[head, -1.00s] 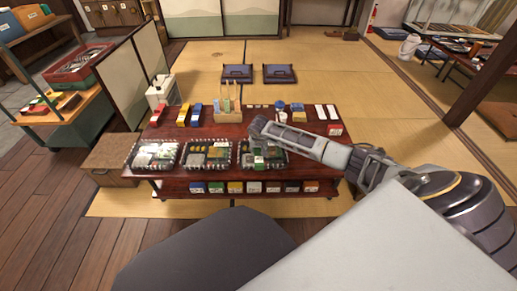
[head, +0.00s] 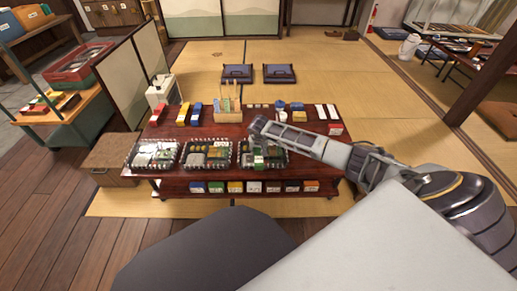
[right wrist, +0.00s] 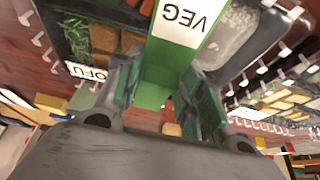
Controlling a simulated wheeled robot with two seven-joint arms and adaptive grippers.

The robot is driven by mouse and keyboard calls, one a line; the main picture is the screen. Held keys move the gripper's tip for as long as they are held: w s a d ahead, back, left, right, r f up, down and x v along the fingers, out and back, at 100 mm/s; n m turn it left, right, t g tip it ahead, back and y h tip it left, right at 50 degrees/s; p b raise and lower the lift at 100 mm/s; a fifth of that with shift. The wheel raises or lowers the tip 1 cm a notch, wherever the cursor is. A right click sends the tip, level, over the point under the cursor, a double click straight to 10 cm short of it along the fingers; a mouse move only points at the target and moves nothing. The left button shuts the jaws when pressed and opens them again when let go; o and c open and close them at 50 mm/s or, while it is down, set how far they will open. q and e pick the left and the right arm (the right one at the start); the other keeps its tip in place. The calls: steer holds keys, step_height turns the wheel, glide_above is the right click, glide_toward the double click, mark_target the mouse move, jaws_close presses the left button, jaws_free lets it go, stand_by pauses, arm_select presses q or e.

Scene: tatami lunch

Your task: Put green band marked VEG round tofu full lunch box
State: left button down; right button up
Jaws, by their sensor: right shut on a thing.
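The green band marked VEG (right wrist: 160,72) shows in the right wrist view, with its white VEG label (right wrist: 182,20) upside down. It spans the middle of a dark lunch box (right wrist: 75,40) with a TOFU label (right wrist: 87,72), brown pieces and greens on one side and white rice on the other. My right gripper (right wrist: 160,90) is shut on the band, one finger on each side. In the head view this lunch box (head: 287,160) is the rightmost of three, partly hidden under my right gripper (head: 260,150). Whether the band goes underneath the box is hidden. My left gripper is not in view.
Two more filled lunch boxes (head: 152,167) (head: 207,166) stand to the left on the low red-brown table (head: 160,130). Behind them are colored blocks (head: 196,114) and a wooden holder (head: 228,115). Labelled boxes (head: 253,187) line the lower shelf.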

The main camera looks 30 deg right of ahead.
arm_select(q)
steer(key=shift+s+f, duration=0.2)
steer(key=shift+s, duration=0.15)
arm_select(e)
steer(key=shift+s+f, duration=0.1)
steer(key=shift+f, duration=0.05)
steer(key=o, duration=0.8)
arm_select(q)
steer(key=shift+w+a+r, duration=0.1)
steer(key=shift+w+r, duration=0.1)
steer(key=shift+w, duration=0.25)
arm_select(e)
steer(key=shift+o, duration=0.3)
steer(key=o, duration=0.5)
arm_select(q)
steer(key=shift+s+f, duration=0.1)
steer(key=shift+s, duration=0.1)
